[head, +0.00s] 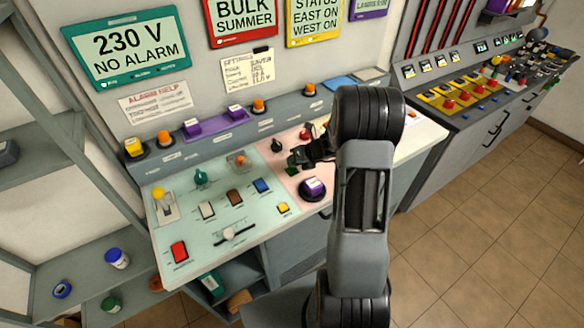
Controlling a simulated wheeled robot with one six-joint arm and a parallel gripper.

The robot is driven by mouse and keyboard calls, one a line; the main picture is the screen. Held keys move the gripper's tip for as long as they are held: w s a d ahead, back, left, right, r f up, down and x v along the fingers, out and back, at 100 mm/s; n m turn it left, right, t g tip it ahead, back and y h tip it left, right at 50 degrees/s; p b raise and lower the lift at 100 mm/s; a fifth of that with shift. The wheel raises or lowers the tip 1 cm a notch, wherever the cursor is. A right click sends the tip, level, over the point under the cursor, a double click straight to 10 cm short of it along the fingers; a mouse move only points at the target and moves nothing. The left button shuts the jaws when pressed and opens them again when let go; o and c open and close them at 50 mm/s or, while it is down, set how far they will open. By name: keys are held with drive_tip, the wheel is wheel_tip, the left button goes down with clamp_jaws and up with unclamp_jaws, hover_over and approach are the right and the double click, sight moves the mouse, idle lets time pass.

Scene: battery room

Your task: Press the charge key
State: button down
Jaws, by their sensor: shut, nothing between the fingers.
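The green-and-pink control desk (262,226) carries several keys, and their labels are too small to read, so I cannot tell which is the charge key. A white key (207,209), a brown key (235,197) and a blue key (262,185) stand in a slanting row. A small yellow key (283,208) and a red key (180,251) sit nearer the front edge. A large purple button (313,187) with a dark rim is on the pink part. My gripper (294,161) is shut and empty over the pink part, behind the purple button. My arm hides part of the desk's right side.
A slider (228,234), a yellow-topped lever (160,195) and a green knob (201,177) stand on the left part. A raised ledge with purple and orange buttons (258,106) runs behind. Another console (470,95) is at right; tiled floor lies clear before it.

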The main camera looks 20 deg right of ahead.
sight(293, 169)
drive_tip(key=shift+r, duration=0.2)
wheel_tip(293, 169, up, 5)
drive_tip(key=p, duration=0.5)
idle(0.3)
idle(0.7)
drive_tip(key=shift+n, duration=0.8)
drive_tip(key=s+n+g, duration=0.1)
drive_tip(key=n, duration=0.2)
drive_tip(key=s+a+n+g, duration=0.1)
drive_tip(key=s+n, duration=0.1)
drive_tip(key=s+a+f+n, duration=0.1)
drive_tip(key=s+n, duration=0.1)
drive_tip(key=n, duration=0.1)
drive_tip(key=shift+s+n+g, duration=0.1)
drive_tip(key=shift+n+g, duration=0.2)
drive_tip(key=shift+g, duration=0.1)
drive_tip(key=s+a+r+n+h+b, duration=0.1)
drive_tip(key=s+a+r+n+h, duration=0.2)
drive_tip(key=s+r+n, duration=0.5)
drive_tip(key=s+a+r+n+h+b, duration=0.1)
drive_tip(key=s+a+r+n+h, duration=0.2)
drive_tip(key=n, duration=1.5)
drive_tip(key=s+a+r, duration=0.3)
drive_tip(key=s+r, duration=0.3)
drive_tip(key=r, duration=0.1)
drive_tip(key=shift+s+t, duration=0.15)
drive_tip(key=shift+t, duration=0.25)
